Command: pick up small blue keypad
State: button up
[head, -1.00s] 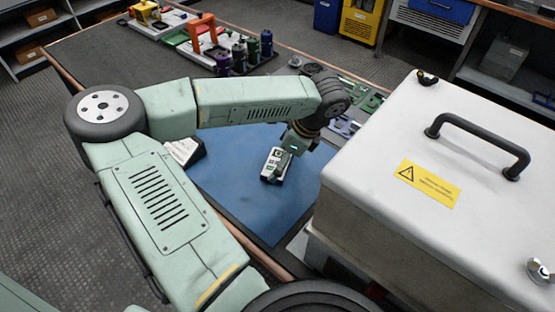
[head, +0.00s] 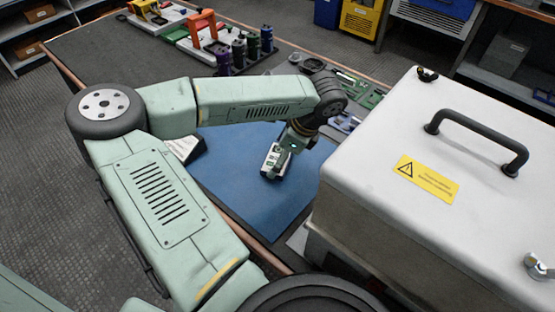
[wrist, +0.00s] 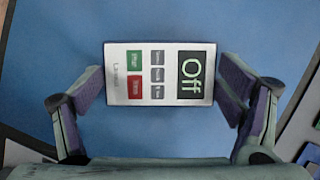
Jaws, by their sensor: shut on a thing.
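The keypad (wrist: 160,74) is a small box with a white face, a green and a red button, several grey keys and a dark display reading "Off". Its edges look dark; I cannot make out a blue body. In the wrist view my gripper (wrist: 164,85) has a finger at each short end of it, shut on it. In the head view the keypad (head: 272,160) is in my gripper (head: 281,158), over the blue mat (head: 235,170). I cannot tell whether it is clear of the mat. My fingers partly cover it there.
A large pale box with a black handle (head: 430,180) stands close on the right. A dark device with a white face (head: 186,148) lies at the mat's left edge, partly behind my arm. Several cylinders (head: 240,52) and green circuit boards (head: 360,90) are farther back. The near mat is clear.

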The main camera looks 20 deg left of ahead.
notch_tip(320, 180, up, 10)
jog(key=b, duration=0.3)
jog(key=shift+c, duration=0.4)
dwell(0.7)
jog(key=shift+f, duration=0.25)
jog(key=shift+s+a+f+b, duration=0.1)
jog(key=shift+s+b, duration=0.05)
jog(key=shift+b, duration=0.15)
